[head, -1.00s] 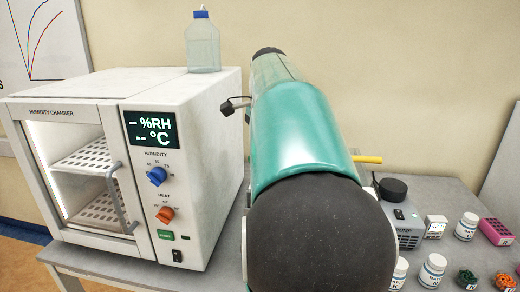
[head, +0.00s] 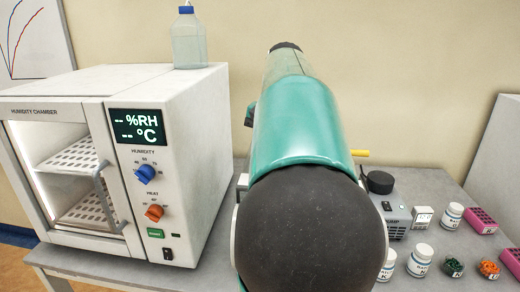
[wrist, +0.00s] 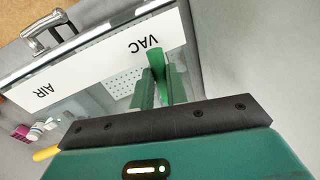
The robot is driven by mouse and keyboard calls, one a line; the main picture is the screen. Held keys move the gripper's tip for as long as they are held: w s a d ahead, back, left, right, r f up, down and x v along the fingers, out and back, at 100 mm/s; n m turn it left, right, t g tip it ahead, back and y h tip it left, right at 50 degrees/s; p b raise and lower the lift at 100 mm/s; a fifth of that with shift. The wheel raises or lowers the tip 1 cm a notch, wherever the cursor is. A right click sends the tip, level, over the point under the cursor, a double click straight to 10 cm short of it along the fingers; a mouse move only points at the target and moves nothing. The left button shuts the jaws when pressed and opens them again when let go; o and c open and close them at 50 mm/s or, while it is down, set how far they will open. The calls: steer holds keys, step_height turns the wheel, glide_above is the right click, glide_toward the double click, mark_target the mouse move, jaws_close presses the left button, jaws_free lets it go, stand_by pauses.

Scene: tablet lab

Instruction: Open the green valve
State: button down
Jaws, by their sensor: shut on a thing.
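The green valve (wrist: 153,60) shows in the wrist view as a green handle beside the VAC label on a white panel (wrist: 110,58). My gripper (wrist: 159,80) has its two green fingers closed around the handle's near end, and the handle's far end sticks out beyond them. Exactly where the fingers touch it is hard to see. In the head view my own arm hides the gripper and the valve.
A humidity chamber (head: 168,100) with a bottle (head: 188,40) on top stands at the left. A pump (head: 398,215), small bottles (head: 420,260) and coloured containers (head: 485,220) stand at the right. In the wrist view, a metal handle (wrist: 45,35) and yellow rod (wrist: 47,153) show.

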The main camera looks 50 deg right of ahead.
steer(key=shift+s+d+r+n, duration=0.1)
steer(key=shift+s+d+n, duration=0.15)
steer(key=shift+n, duration=0.45)
steer(key=c, duration=1.4)
jaws_free()
steer(key=shift+s, duration=0.1)
steer(key=shift+r, duration=0.1)
steer(key=r, duration=0.3)
steer(key=s+r, duration=0.1)
steer(key=r, duration=0.3)
steer(key=s+d+r, duration=0.1)
steer(key=r, duration=0.3)
steer(key=shift+d+r, duration=0.1)
steer(key=shift+r, duration=0.15)
steer(key=shift+s, duration=0.1)
